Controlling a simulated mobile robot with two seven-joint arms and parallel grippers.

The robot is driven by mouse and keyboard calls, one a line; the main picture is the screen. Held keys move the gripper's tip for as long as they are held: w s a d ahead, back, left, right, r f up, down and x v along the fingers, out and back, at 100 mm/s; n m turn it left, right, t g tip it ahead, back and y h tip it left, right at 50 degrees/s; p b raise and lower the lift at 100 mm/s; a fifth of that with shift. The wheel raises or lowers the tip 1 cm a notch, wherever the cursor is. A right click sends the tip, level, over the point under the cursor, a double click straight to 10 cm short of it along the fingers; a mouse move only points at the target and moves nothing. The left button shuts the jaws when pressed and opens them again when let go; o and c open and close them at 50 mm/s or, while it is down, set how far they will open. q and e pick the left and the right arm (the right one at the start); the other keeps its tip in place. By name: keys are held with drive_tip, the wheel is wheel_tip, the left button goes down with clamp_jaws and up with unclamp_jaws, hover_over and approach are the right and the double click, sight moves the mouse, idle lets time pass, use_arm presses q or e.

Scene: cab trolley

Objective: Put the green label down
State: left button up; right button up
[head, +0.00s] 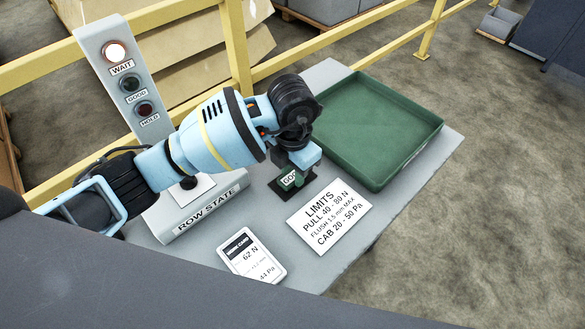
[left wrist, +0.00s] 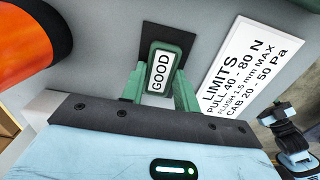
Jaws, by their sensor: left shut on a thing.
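The green label (head: 289,180), a small green block with a white face reading GOOD, is between the fingers of my left gripper (head: 298,172). In the left wrist view the label (left wrist: 161,76) shows upright between the two green fingers, which are shut on it. A dark square pad (head: 302,188) on the grey table lies under the label; it also shows in the left wrist view (left wrist: 169,38). I cannot tell whether the label touches the pad.
A white LIMITS card (head: 329,216) lies just right of the pad. A green tray (head: 408,150) stands at the back right. A ROW STATE panel (head: 207,215) with a lit WAIT lamp (head: 114,51) is at the left.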

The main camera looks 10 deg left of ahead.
sight(293, 175)
use_arm(q)
drive_tip(key=shift+f, duration=0.15)
drive_tip(key=o, duration=1)
drive_tip(key=shift+c, duration=0.2)
wheel_tip(293, 175, up, 12)
drive_tip(key=shift+p, duration=0.35)
